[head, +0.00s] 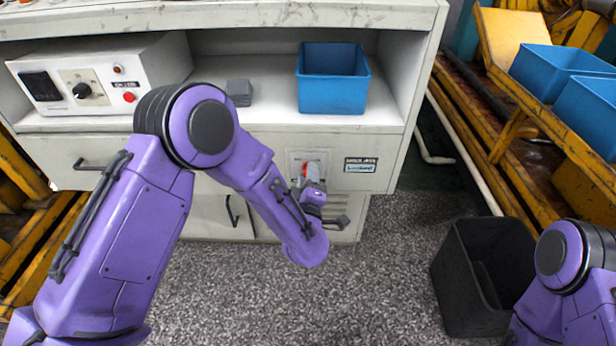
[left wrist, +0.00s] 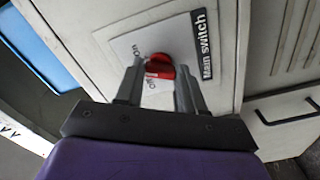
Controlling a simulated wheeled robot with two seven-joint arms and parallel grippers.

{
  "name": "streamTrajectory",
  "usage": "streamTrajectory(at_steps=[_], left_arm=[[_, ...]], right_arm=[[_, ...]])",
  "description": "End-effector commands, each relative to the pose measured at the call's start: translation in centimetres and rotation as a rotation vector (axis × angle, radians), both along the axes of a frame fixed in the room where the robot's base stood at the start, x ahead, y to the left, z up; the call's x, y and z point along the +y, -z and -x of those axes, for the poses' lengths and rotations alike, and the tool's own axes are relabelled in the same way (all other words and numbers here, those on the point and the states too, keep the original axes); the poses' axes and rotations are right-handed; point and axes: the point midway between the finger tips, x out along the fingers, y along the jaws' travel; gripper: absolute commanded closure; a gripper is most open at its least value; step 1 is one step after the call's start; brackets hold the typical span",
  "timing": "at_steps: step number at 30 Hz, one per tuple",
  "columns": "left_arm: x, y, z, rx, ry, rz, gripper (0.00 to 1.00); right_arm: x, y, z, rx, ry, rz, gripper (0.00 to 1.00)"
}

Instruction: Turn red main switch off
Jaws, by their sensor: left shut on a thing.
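The red main switch (head: 311,172) is a rotary knob on a light plate on the front of the white cabinet. In the left wrist view the red knob (left wrist: 158,68) sits between the two grey fingers of my left gripper (left wrist: 158,85), which is shut on it. The print on the plate is partly covered. My right gripper is not in view; only part of my right arm shows.
A blue bin (head: 333,92) and a grey block (head: 239,92) stand on the cabinet shelf (head: 275,120). A control box (head: 97,78) is at the left. A black bin (head: 478,280) stands on the floor at the right. The floor in front of the cabinet is clear.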

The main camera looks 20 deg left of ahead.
Motion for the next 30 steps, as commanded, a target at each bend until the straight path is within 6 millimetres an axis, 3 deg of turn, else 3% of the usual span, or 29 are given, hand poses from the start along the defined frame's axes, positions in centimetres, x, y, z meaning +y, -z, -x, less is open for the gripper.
streamTrajectory(at_steps=[30], left_arm=[[0.0, 0.2, 0.0, -0.264, -0.001, 0.922, 0.92]], right_arm=[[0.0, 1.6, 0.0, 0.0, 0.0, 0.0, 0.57]])
